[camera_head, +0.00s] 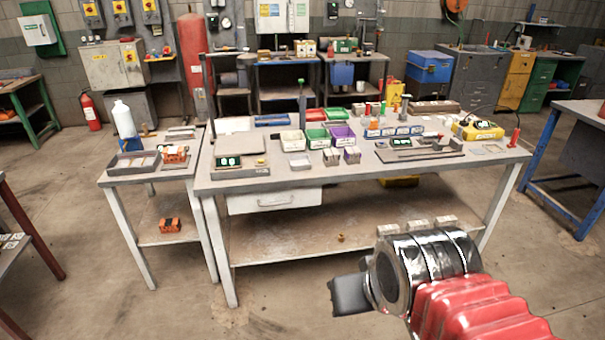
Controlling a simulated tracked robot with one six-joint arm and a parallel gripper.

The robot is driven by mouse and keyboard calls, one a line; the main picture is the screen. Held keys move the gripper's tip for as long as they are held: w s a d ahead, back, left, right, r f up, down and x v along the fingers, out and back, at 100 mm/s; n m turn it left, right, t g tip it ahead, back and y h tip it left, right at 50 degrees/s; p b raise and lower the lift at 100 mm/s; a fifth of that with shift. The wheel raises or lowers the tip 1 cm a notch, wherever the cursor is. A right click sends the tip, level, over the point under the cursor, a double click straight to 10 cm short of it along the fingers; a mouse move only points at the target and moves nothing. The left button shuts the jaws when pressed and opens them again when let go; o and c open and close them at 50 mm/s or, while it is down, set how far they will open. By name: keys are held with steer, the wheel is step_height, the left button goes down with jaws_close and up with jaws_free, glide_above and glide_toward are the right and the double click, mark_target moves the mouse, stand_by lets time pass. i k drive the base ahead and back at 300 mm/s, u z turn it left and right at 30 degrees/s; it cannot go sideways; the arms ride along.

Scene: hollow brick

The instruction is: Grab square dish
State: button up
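A larger grey square tray (133,164) lies on the side table at the left. My gripper (348,296) is at lower right, in front of the bench and well apart from the dish. Its dark finger part points left; I cannot make out two separate fingertips or anything held.
A scale with a green display (240,166) stands left of the dish. Open bins in white, green and purple (341,136) stand behind it. A bottle (124,120) stands on the left table. The floor in front of the bench is clear.

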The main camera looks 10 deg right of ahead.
mark_target(297, 161)
steer(key=k, duration=0.55)
steer(key=u, duration=0.45)
steer(key=i, duration=0.9)
steer(key=u, duration=0.45)
steer(key=i, duration=1.6)
steer(key=z, duration=0.7)
steer(key=i, duration=0.4)
steer(key=z, duration=0.25)
